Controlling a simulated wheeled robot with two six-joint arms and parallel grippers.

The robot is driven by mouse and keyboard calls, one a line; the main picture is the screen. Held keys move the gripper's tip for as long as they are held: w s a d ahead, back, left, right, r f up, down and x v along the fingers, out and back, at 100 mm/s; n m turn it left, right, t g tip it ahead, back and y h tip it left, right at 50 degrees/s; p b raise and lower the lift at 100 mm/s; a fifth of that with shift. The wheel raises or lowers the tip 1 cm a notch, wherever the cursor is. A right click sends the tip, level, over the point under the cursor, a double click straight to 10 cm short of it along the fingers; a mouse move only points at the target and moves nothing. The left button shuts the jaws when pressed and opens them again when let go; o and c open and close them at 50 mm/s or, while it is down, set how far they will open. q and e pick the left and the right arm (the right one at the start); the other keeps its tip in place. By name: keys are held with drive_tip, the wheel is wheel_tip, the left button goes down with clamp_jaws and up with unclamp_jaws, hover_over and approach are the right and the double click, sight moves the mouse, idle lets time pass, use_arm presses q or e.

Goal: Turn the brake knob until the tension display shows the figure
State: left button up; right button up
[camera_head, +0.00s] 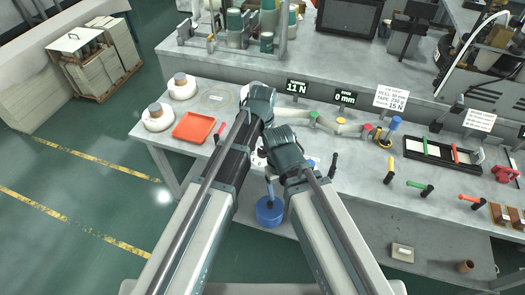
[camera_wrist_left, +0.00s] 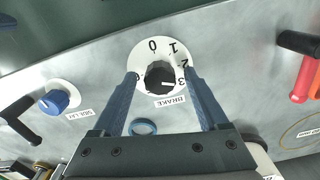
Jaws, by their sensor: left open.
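The black brake knob (camera_wrist_left: 160,76) sits on a white numbered dial in the left wrist view. Its white mark points at about 3, and the label BRAKE (camera_wrist_left: 165,102) is upside down. My left gripper (camera_wrist_left: 160,78) is open, with a blue finger on either side of the knob. Gaps show between the fingers and the knob. In the head view the tension display (camera_head: 297,88) reads 11 N. A white card (camera_head: 390,98) behind the bench shows 15 N. In the head view my arms cover part of the bench around the dial. My right gripper's fingers do not show.
A second display (camera_head: 345,98) reads 0 mm. A blue knob (camera_wrist_left: 60,101) and a black lever stand left of the dial in the wrist view; a red-and-black handle (camera_wrist_left: 302,80) stands right. An orange tray (camera_head: 193,128) and a black tray (camera_head: 440,151) lie on the bench.

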sight(262, 150)
use_arm(q)
clamp_jaws()
drive_tip(key=shift+n, duration=1.1)
unclamp_jaws()
drive_tip(key=shift+r, duration=0.1)
wheel_tip(262, 150, up, 14)
drive_tip(key=p, duration=1.4)
